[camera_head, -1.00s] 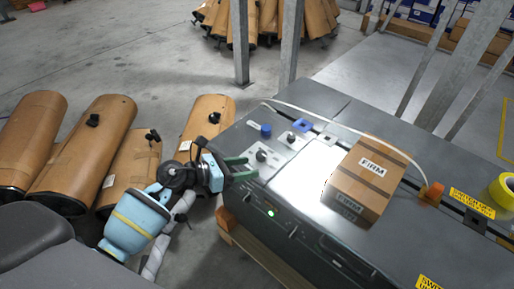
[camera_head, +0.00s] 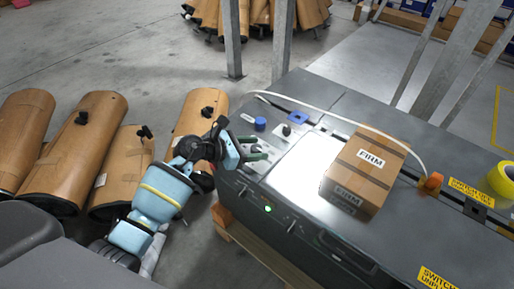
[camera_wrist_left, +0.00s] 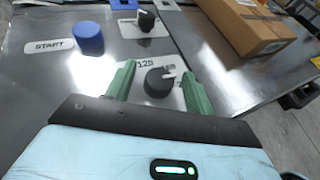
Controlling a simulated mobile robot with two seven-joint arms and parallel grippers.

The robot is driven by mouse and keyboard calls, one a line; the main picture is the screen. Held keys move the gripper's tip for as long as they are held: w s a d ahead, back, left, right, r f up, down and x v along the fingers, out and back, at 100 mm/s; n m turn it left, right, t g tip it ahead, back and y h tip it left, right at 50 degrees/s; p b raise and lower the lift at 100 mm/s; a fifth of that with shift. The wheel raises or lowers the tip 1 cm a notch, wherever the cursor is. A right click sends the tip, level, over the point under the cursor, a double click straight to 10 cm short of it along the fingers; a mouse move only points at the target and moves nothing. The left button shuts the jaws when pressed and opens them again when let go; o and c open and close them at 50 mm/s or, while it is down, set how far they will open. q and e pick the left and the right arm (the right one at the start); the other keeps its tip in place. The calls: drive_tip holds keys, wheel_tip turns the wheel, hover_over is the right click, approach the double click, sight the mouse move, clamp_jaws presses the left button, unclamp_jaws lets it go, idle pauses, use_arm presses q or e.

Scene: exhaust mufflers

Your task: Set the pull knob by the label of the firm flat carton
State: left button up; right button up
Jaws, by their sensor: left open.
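The firm carton (camera_head: 364,182) is a brown taped box with FIRM labels on its top and side, on the grey machine top. It shows partly in the left wrist view (camera_wrist_left: 245,25). My left gripper (camera_head: 262,149) is open at the machine's control panel. In the left wrist view its green fingertips (camera_wrist_left: 160,80) stand on either side of a dark round knob (camera_wrist_left: 158,82) with a pale pointer mark and printed numbers around it. Whether they touch it is unclear. Another black knob (camera_wrist_left: 146,20) on a white plate stands farther back. My right gripper is not in view.
A blue button (camera_wrist_left: 88,38) stands beside a START label. A blue square part (camera_head: 298,117) and a pale cable lie behind the panel. Yellow tape (camera_head: 501,178) and an orange part (camera_head: 431,183) are at right.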

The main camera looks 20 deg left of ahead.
use_arm(q)
drive_tip(key=shift+w+d+f, duration=0.2)
drive_tip(key=shift+w+d, duration=0.15)
